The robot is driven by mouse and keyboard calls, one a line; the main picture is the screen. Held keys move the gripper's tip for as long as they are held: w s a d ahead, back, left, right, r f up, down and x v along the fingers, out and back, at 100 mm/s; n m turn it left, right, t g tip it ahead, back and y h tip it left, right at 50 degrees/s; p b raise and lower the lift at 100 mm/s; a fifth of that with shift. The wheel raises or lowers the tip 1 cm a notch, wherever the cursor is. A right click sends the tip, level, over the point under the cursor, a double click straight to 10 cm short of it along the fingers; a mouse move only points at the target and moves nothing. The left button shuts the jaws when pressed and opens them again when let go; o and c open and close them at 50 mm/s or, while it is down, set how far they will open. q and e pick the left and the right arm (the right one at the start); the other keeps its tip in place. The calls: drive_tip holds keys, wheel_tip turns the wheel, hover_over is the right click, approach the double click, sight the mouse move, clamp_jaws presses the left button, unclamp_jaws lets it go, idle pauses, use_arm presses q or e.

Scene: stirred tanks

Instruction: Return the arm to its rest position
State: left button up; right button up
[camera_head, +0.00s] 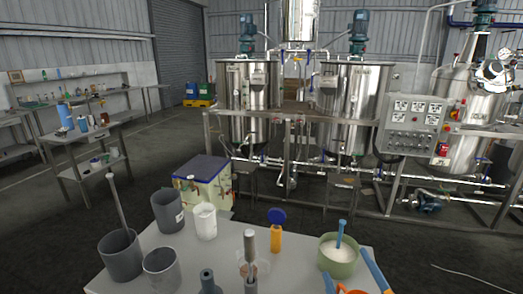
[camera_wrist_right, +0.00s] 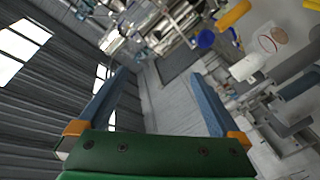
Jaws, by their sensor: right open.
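My right gripper (camera_head: 345,263) is at the bottom right of the head view, with its two blue fingers apart and orange at their bases. In the right wrist view my right gripper (camera_wrist_right: 159,75) is open, with nothing between its fingers. In the head view it is at the near side of a green bowl (camera_head: 338,262) of white material with a blue-handled tool (camera_head: 340,232) standing in it. I cannot tell how high the gripper is above the table. The rest of the right arm is out of the head view. My left gripper is not in view.
The pale table (camera_head: 145,240) carries grey containers (camera_head: 120,255), a white beaker (camera_head: 205,221), an orange bottle (camera_head: 276,239) and an upright metal tool (camera_head: 250,246). Steel tanks (camera_head: 350,105) and a control panel (camera_head: 413,124) stand behind. Open floor (camera_head: 100,225) lies at left.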

drive_tip(key=s+f+m+g, duration=0.7)
drive_tip(key=s+f+g, duration=0.7)
drive_tip(key=s+f, duration=0.8)
wheel_tip(320, 180, down, 25)
drive_tip(key=s+g+b, duration=0.2)
drive_tip(key=b, duration=0.5)
drive_tip(key=s+d+f+b, duration=0.2)
drive_tip(key=s+f+b, duration=0.1)
drive_tip(key=s+f, duration=0.8)
drive_tip(key=shift+f+n+g+h, duration=0.3)
drive_tip(key=shift+f, duration=0.05)
